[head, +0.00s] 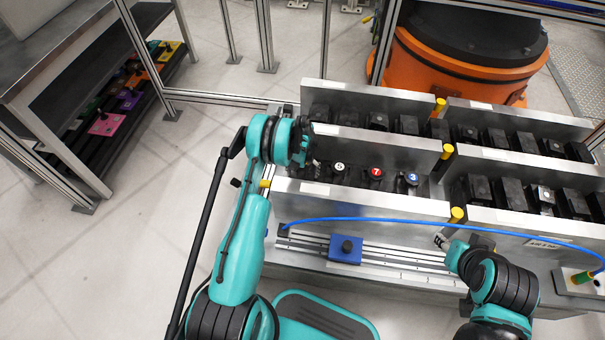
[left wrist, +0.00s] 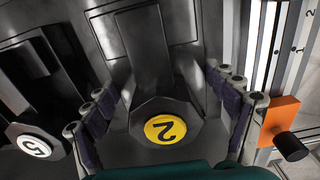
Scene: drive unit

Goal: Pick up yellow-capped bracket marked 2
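The bracket with the yellow cap marked 2 (left wrist: 167,129) shows in the left wrist view, its dark octagonal head between the fingers of my left gripper (left wrist: 168,118). The fingers are apart, with a gap on each side of the head.
A bracket with a white cap marked 5 (left wrist: 36,146) stands beside the yellow one. Red-capped (head: 375,172) and blue-capped (head: 411,179) brackets are farther right in the row. Metal dividers (head: 360,198) flank the rows. An orange block (left wrist: 281,121) with a black knob is close on the right.

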